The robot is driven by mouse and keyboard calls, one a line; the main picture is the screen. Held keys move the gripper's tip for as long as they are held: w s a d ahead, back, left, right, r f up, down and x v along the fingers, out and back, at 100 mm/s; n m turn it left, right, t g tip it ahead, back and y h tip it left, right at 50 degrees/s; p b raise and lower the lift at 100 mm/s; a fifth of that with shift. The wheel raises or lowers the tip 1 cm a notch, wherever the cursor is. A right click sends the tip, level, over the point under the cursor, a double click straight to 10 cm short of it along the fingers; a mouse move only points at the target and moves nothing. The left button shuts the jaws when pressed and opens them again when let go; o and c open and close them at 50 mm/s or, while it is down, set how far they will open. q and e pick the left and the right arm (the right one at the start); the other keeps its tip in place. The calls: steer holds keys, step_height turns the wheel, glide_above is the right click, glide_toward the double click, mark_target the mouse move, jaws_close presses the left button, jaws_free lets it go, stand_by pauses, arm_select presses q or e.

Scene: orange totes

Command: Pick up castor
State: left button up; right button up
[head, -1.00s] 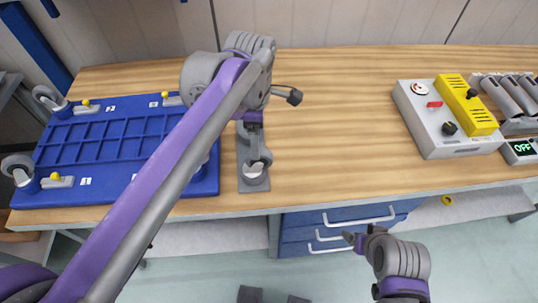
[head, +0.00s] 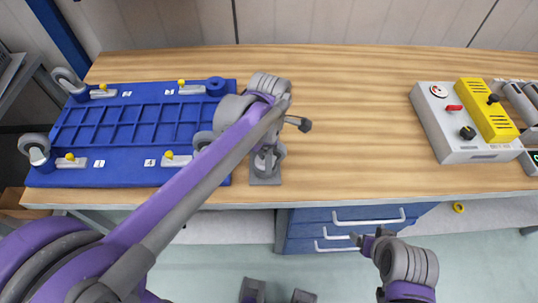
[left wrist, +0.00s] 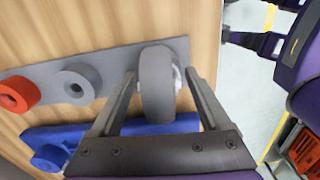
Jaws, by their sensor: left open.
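A castor with a grey wheel (head: 268,160) stands on a grey holder plate (head: 265,180) on the workbench, right of the blue board. In the left wrist view the castor wheel (left wrist: 157,85) lies between the two fingers of my left gripper (left wrist: 161,75). These fingers are open, one on each side of the wheel; I cannot tell if either touches it. In the head view my left arm hides the fingers and part of the castor. My right gripper (head: 360,238) hangs in front of the bench, away from the castor; its opening is unclear.
The blue board (head: 120,180) carries castors at its left corners and yellow-knobbed clamps. The holder plate also bears a grey ring (left wrist: 75,85) and a red ring (left wrist: 18,93). A control box (head: 440,140) stands at right. The middle bench is clear.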

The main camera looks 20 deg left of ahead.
arm_select(q)
steer(key=shift+c, duration=0.3)
jaws_close()
steer(key=shift+r, duration=0.15)
step_height(320, 180, up, 10)
steer(key=shift+f+p, duration=0.1)
steer(key=shift+p, duration=0.25)
